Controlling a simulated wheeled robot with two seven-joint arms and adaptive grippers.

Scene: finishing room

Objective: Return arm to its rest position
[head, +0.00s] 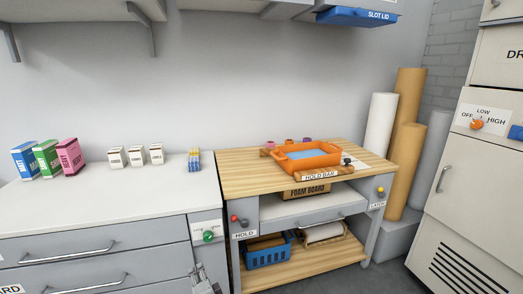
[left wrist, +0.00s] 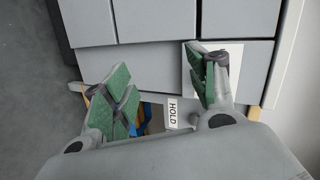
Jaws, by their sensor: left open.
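My left gripper (head: 203,281) shows at the bottom edge of the head view, in front of the white counter's drawers. In the left wrist view its two green-padded fingers (left wrist: 160,88) are spread well apart with nothing between them. Behind them are grey drawer fronts (left wrist: 150,66) and the HOLD label (left wrist: 172,113). The left gripper appears clear of the furniture, though the exact gap is hard to tell. My right gripper is in neither view.
A white counter (head: 110,195) holds several small boxes. A wooden workbench (head: 245,178) carries an orange tray (head: 283,163) behind a HOLD BAR; a blue basket (head: 268,256) sits on its lower shelf. Paper rolls (head: 405,100) and a tall cabinet (head: 478,175) stand at right.

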